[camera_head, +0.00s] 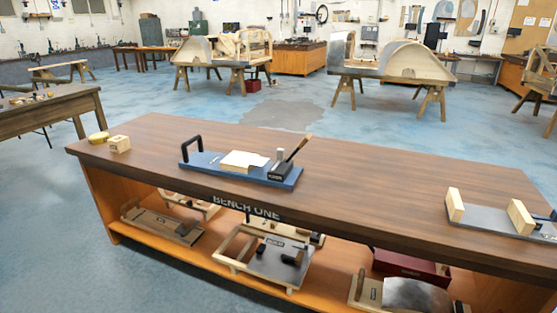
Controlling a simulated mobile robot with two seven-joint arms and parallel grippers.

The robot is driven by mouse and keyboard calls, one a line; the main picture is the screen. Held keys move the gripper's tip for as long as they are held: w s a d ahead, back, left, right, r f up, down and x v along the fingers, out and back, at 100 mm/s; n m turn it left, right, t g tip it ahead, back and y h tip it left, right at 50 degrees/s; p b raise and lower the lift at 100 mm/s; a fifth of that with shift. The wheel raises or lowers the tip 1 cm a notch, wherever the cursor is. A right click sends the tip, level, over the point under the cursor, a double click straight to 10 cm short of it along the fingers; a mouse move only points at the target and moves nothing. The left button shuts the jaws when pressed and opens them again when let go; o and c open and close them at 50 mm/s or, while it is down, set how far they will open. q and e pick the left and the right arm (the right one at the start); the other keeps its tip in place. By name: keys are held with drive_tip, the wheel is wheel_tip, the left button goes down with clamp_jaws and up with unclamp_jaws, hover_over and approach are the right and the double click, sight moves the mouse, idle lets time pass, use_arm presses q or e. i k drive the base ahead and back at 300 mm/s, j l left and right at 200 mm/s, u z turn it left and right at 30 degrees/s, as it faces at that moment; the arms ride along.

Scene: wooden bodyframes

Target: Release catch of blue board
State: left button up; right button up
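The blue board (212,163) lies flat on the top of the long wooden bench (380,175), left of the bench's middle. A black upright handle (190,147) stands at its left end. A pale flat block (243,160) sits in its middle. At its right end is a black catch (280,172) with a lever (299,147) slanting up to the right, tipped with a wood-coloured end. A small grey upright piece stands beside the lever. Whether the catch grips the pale block is too small to tell. Neither of my grippers is in view.
A wooden block (119,144) and a yellow roll (98,137) sit at the bench's left end. A grey board (490,217) with wooden blocks lies at the right. The bench top between the boards is clear. The lower shelf (215,268) holds several fixtures.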

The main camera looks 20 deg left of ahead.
sight(280, 152)
drive_tip(key=i+j+z, duration=0.15)
drive_tip(key=i+j, duration=0.15)
drive_tip(key=i+j+z, duration=0.15)
drive_tip(key=j, duration=0.25)
drive_tip(key=i+j+z, duration=0.15)
drive_tip(key=i+j, duration=0.2)
